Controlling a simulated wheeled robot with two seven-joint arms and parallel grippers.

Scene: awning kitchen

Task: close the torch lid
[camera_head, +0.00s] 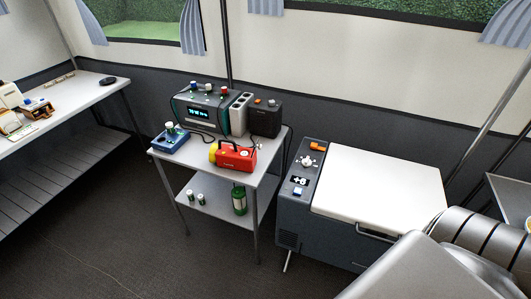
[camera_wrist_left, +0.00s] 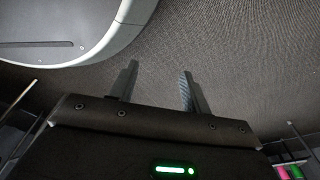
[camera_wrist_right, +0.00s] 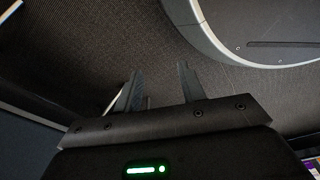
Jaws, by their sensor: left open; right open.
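A red torch (camera_head: 234,157) with a yellow end and a black top handle lies on the small white table (camera_head: 262,170), near its front edge. Its lid is too small in the head view to tell apart or to read as open or shut. My left gripper (camera_wrist_left: 160,80) is open and empty, over the dark floor in the left wrist view. My right gripper (camera_wrist_right: 157,80) is open and empty, also over the floor in the right wrist view. Neither gripper shows in the head view, and the torch shows in neither wrist view.
Behind the torch stand a grey power station (camera_head: 203,112) and a black box (camera_head: 265,117); a blue device (camera_head: 170,140) is at its left. A green lantern (camera_head: 239,200) stands on the lower shelf. A white-lidded cooler (camera_head: 380,185) is at right, a long table (camera_head: 62,100) at left.

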